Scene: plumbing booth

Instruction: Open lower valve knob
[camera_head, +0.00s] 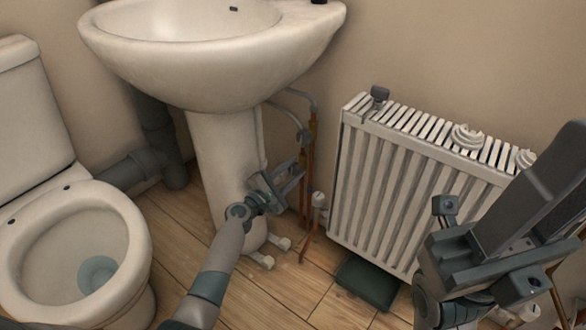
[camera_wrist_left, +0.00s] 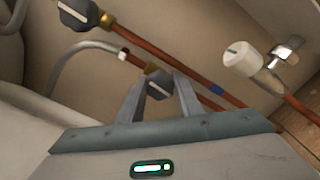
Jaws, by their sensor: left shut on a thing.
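The lower valve knob (camera_wrist_left: 159,84) is dark grey and sits on a copper pipe beside the sink pedestal. In the left wrist view it is between the two fingers of my left gripper (camera_wrist_left: 160,98), which is shut on it. In the head view my left gripper (camera_head: 292,178) is right of the pedestal and hides this knob. An upper valve knob (camera_wrist_left: 78,15), dark with a white stripe, shows at the top left of the wrist view; it also shows above the gripper in the head view (camera_head: 304,137).
The white radiator (camera_head: 400,190) stands on the right, with a white-capped valve (camera_head: 318,199) at its lower left. The sink pedestal (camera_head: 222,150) is close to my left gripper. A toilet (camera_head: 70,240) stands on the left. Wooden floor (camera_head: 275,290) is free in front.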

